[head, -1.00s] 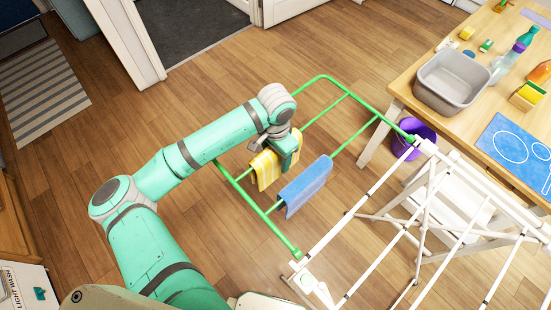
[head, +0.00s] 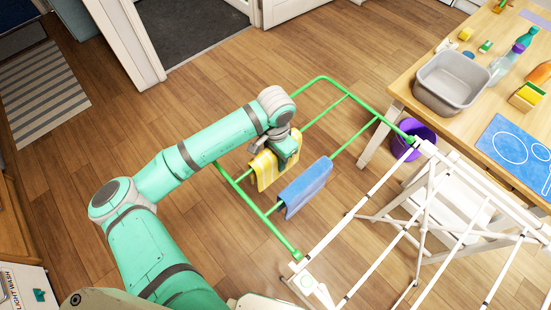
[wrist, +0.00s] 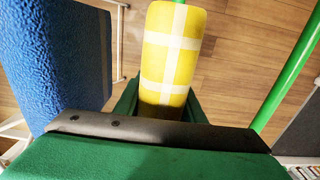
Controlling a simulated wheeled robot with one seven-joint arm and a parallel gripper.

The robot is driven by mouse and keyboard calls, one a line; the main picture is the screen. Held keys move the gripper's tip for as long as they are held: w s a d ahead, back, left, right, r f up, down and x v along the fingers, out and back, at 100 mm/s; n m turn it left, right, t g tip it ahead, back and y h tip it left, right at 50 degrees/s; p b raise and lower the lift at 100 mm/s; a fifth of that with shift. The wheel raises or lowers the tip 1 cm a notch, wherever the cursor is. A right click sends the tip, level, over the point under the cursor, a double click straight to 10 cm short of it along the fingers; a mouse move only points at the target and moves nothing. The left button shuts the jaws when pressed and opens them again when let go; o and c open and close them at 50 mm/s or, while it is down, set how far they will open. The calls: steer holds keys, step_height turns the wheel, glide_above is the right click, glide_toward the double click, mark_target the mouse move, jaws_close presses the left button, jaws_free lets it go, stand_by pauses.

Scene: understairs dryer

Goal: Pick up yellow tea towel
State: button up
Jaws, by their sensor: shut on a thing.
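The yellow tea towel (head: 264,169), with white stripes, hangs over a green rail of the drying rack's wing (head: 347,98). In the wrist view the towel (wrist: 171,50) runs into the space between my gripper's jaws. My gripper (head: 287,155) is above the towel in the head view and is shut on it; the fingertips are partly hidden by the gripper's own body.
The white drying rack (head: 425,190) stands at the right. Behind it is a wooden table (head: 418,112) with a grey basin (head: 452,80), bottles and sponges. A purple bucket (head: 412,140) stands by the table leg. The floor (head: 215,75) beyond the rack is clear.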

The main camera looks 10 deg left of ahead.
step_height(320, 180, up, 17)
steer(key=shift+r, duration=0.2)
stand_by(0.5)
steer(key=shift+r, duration=0.45)
steer(key=shift+s, duration=0.1)
stand_by(0.4)
steer(key=shift+d, duration=0.1)
